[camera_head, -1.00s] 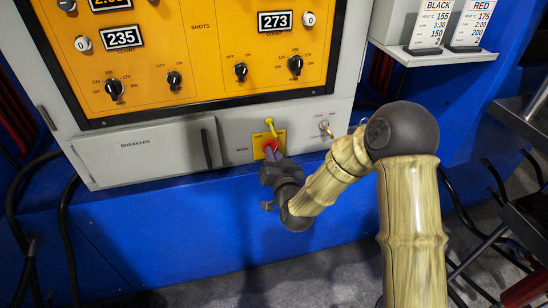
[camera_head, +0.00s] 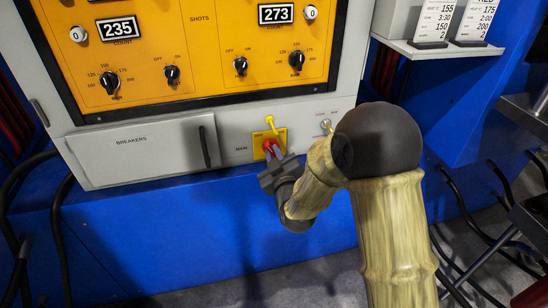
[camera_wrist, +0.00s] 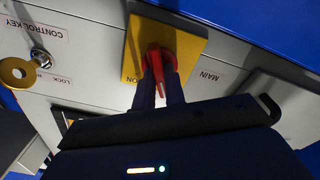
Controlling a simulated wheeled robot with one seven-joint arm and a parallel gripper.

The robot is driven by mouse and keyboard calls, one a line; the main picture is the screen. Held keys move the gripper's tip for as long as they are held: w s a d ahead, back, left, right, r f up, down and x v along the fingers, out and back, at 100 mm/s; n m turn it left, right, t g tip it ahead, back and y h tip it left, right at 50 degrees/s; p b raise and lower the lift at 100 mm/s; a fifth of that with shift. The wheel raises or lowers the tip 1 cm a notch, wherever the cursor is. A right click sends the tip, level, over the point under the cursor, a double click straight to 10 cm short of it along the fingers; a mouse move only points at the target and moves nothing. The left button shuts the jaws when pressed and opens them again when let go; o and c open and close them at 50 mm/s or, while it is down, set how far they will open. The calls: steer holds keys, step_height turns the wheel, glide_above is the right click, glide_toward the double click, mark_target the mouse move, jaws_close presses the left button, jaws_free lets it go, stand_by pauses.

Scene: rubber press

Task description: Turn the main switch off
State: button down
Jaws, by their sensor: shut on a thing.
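The main switch is a red handle (camera_head: 268,146) on a yellow plate (camera_head: 283,138) at the bottom of the grey panel, beside the word MAIN. A yellow piece (camera_head: 270,124) sticks up from the plate's top. In the wrist view the red handle (camera_wrist: 157,68) lies between the two fingers of my gripper (camera_wrist: 158,88), which is shut on it. In the head view my gripper (camera_head: 275,163) reaches the switch from below right, and its fingers partly hide the handle. The yellow plate also shows in the wrist view (camera_wrist: 190,45).
The breakers door (camera_head: 135,150) with its black handle is left of the switch. A control key lock (camera_head: 326,125) sits to the right, with its key (camera_wrist: 17,72) in the wrist view. Above are dials on the orange panel (camera_head: 210,45). Black cables hang at both sides.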

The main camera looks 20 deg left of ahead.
steer(key=shift+s+f+n, duration=0.1)
steer(key=shift+f+n, duration=0.15)
steer(key=shift+n, duration=1.15)
steer(key=shift+b, duration=0.3)
steer(key=c, duration=1.5)
jaws_free()
steer(key=shift+o, duration=0.2)
steer(key=shift+r, duration=0.15)
